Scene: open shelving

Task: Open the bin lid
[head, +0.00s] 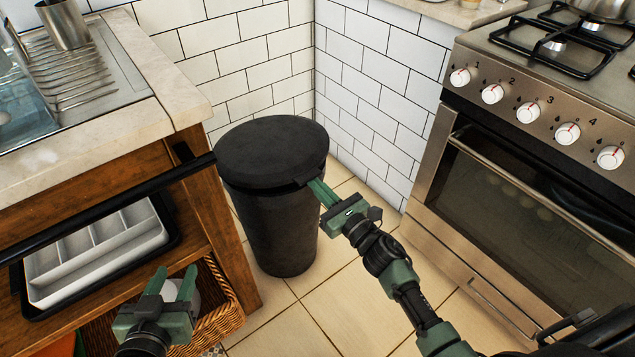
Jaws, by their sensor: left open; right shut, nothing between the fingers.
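The black bin (283,230) stands upright on the tiled floor in the corner, between the wooden counter and the oven. Its round black lid (271,147) sits on top and looks down on the rim. My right gripper (318,187) is shut with nothing in it. Its fingertips are at the front right edge of the lid, by the small tab there; I cannot tell whether they touch it. My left gripper (178,283) is open and empty at the lower left, in front of the wicker basket and well away from the bin.
A wooden counter (207,205) with a dark rail (120,195) stands at left. Its shelf holds a cutlery tray (98,250), with a wicker basket (222,305) below. The oven (540,190) stands at right. White tiled walls close in behind the bin. The floor in front is clear.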

